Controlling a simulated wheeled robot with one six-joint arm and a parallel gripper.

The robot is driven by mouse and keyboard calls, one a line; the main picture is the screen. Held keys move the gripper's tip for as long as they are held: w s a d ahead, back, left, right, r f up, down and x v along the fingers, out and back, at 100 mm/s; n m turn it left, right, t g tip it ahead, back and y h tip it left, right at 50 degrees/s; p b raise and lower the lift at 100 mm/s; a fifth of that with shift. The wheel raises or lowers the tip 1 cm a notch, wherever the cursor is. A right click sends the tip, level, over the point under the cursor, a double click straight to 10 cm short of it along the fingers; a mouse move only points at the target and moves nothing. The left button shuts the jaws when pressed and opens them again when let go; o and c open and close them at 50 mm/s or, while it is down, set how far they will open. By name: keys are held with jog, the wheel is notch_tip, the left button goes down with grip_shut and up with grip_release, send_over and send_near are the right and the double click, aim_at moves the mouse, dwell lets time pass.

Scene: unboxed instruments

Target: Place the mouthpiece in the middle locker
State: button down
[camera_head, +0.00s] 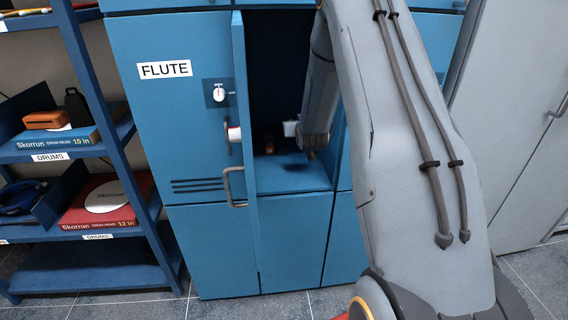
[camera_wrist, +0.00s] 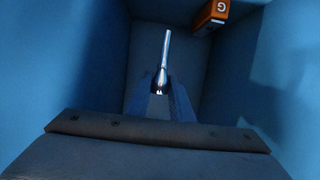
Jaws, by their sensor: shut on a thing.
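The mouthpiece (camera_wrist: 166,52) is a slim silver piece in the wrist view, pointing away from me. My gripper (camera_wrist: 160,90) is shut on its near end. Blue walls surround both in the wrist view. In the head view my arm reaches into the open middle locker (camera_head: 290,178), and my gripper (camera_head: 310,152) shows only partly inside, above the locker floor. I cannot make out the mouthpiece in the head view.
A small orange box (camera_wrist: 211,17) marked "G" stands at the far right inside the locker. The open door (camera_head: 245,130) stands to the left of the opening, beside the FLUTE locker (camera_head: 180,110). A blue shelf (camera_head: 100,85) with drum items is farther left. Locker floor around the gripper looks clear.

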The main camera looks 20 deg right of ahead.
jog(key=shift+w+d+f, duration=0.15)
jog(key=shift+w+d, duration=0.05)
jog(key=shift+w, duration=0.15)
notch_tip(320, 180, down, 9)
jog(key=shift+f+p, duration=0.15)
jog(key=shift+p, duration=0.4)
jog(key=shift+f, duration=0.2)
jog(key=c, duration=1.6)
grip_release()
jog(key=shift+o, duration=0.2)
jog(key=shift+r, duration=0.1)
